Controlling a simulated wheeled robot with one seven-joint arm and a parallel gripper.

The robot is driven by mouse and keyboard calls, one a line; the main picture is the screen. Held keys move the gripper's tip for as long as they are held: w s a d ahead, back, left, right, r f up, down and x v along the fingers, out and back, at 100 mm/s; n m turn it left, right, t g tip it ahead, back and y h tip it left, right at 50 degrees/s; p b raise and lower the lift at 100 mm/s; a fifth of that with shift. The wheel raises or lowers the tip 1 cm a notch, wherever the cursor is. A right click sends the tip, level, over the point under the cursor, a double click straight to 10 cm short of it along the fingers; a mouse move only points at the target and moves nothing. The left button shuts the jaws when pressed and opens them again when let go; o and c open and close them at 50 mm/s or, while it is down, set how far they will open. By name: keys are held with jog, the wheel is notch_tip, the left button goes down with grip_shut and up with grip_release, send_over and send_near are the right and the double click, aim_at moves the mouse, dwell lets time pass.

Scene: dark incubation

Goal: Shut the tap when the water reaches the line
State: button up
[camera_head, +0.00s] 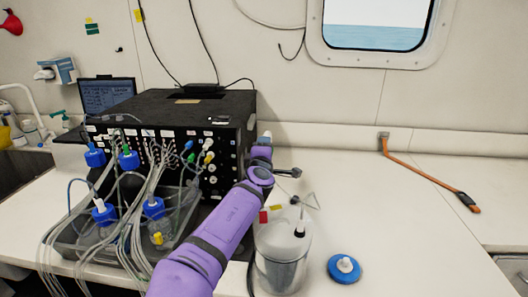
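A clear cylindrical container (281,268) stands on the white bench just right of my purple arm. It looks partly filled with grey, darker contents; I cannot make out a level line on it. A small white-and-dark fitting (300,229) shows at its top. A thin metal piece (306,200) lies or stands behind it; I cannot tell whether it is the tap. My arm reaches from the bottom edge up to the right side of a black box. The dark end piece near my wrist (288,172) may be my gripper, but its fingers cannot be made out.
The black box (160,107) carries many tubes, with blue-capped bottles (153,208) in a tray in front. A blue round cap (344,268) lies right of the container. An orange strap (425,175) lies at the right. The bench between them is clear.

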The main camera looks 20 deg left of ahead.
jog(key=shift+f, duration=0.1)
dwell(0.3)
jog(key=o, duration=0.9)
jog(key=shift+s, duration=0.1)
